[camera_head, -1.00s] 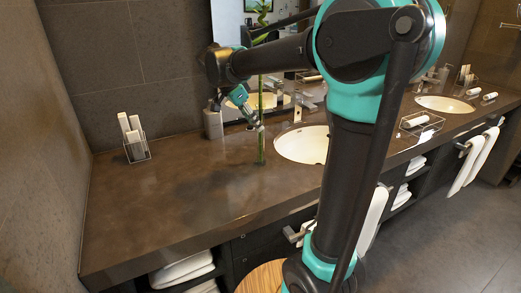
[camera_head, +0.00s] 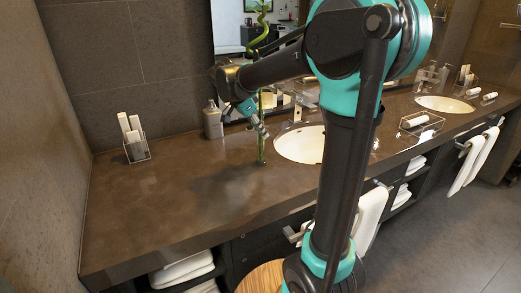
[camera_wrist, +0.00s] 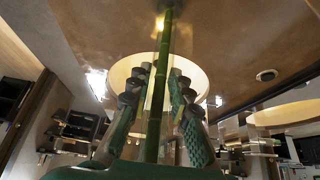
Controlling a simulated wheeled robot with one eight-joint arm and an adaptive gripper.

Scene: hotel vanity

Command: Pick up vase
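The vase shows as a tall, thin green bamboo stalk (camera_head: 262,148) with a curled top. My gripper (camera_head: 259,128) is at the stalk's lower part, a little above the counter. In the wrist view the stalk (camera_wrist: 158,85) runs between the two fingers of my gripper (camera_wrist: 159,78). The fingers are apart, with small gaps seen beside the stalk.
A soap dispenser (camera_head: 213,120) stands close behind and left of my gripper. A holder with rolled white towels (camera_head: 134,138) is farther left. The nearer sink (camera_head: 300,145) and its faucet are to the right. The counter's left front part (camera_head: 150,205) is clear.

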